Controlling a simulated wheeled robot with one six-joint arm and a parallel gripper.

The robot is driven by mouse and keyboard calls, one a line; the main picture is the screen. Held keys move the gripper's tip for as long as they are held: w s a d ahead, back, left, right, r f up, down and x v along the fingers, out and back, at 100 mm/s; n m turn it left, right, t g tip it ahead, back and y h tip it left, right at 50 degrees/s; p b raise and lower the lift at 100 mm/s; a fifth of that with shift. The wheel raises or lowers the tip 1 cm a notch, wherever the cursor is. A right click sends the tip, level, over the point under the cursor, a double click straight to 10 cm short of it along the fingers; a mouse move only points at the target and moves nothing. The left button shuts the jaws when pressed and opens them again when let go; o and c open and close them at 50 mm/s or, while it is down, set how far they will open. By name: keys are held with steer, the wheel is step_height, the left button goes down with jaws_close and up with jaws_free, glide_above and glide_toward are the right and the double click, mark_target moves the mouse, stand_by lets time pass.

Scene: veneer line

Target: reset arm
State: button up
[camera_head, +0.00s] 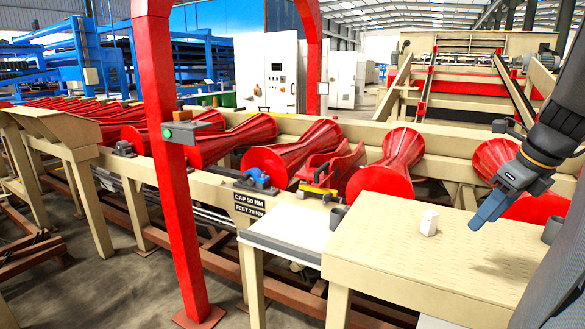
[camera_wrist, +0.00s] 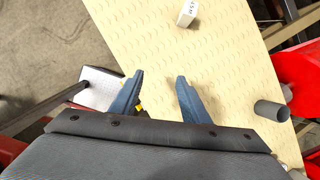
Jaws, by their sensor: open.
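My gripper (camera_head: 490,208) hangs at the right over the beige table (camera_head: 400,278) in the head view, with its fingers pointing down and to the left. In the wrist view my gripper (camera_wrist: 160,80) shows two blue-grey fingers spread apart with nothing between them. A small white block (camera_head: 429,222) stands on the table, left of the gripper and apart from it. In the wrist view the block (camera_wrist: 187,14) is near the top edge, beyond the fingertips, with dark lettering on it.
A grey cup (camera_wrist: 271,110) stands right of the fingers in the wrist view. A white panel (camera_head: 290,232) adjoins the table's left. Red rollers (camera_head: 385,165) line the conveyor behind. A red post (camera_head: 172,160) stands at the left. Much of the tabletop is bare.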

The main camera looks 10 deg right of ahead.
steer(key=a+f+n+g, duration=0.1)
steer(key=a+f+n, duration=0.4)
steer(key=a+n, duration=0.6)
steer(key=a+f+n+g, duration=0.1)
steer(key=a+f+n, duration=0.4)
steer(key=a+n, duration=0.6)
steer(key=s+a+f+n, duration=0.1)
steer(key=a+f+n, duration=0.4)
steer(key=a+n, duration=0.6)
steer(key=shift+a+f+g+h, duration=0.2)
steer(key=shift+f+g+h, duration=0.1)
steer(key=shift+g, duration=0.1)
